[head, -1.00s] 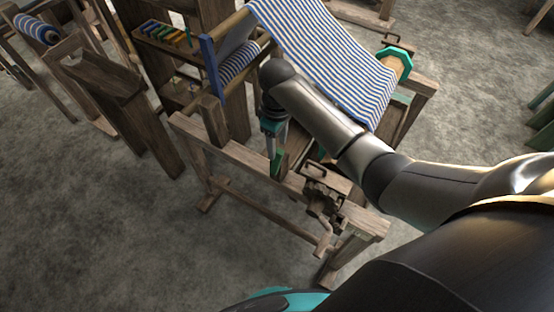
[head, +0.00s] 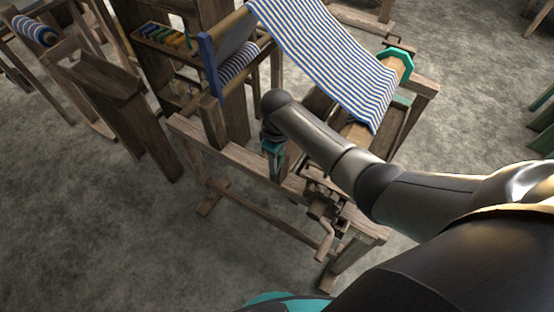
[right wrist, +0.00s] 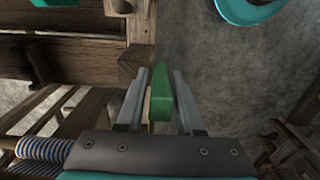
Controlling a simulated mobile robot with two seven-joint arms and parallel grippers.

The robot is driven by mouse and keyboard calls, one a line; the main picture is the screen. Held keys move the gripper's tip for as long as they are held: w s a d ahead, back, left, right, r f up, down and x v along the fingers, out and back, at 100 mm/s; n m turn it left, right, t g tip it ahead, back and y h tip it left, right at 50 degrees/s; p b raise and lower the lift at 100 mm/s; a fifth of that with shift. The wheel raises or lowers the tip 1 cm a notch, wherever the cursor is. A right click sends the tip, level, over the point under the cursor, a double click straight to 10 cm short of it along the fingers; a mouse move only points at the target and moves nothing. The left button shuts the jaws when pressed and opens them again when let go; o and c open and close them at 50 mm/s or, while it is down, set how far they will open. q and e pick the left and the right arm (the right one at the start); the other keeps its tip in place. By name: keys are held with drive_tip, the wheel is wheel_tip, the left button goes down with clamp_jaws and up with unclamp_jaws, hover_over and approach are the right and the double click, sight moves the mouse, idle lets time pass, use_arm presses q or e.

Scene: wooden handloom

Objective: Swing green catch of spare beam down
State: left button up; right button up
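The green catch (right wrist: 159,94) shows in the right wrist view as a narrow upright bar beside a wooden post. My right gripper (right wrist: 160,78) is open around it, one finger on each side, with narrow gaps showing. In the head view my right gripper (head: 274,172) points down at the loom's near wooden rail (head: 235,155) and hides the catch. The spare beam cannot be clearly made out. My left gripper is not in view.
A crank and gear assembly (head: 322,203) sits on the rail just right of the gripper. Striped cloth (head: 325,60) slopes behind my right arm to a beam with a teal end (head: 399,62).

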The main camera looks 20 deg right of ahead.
clamp_jaws()
idle(1.1)
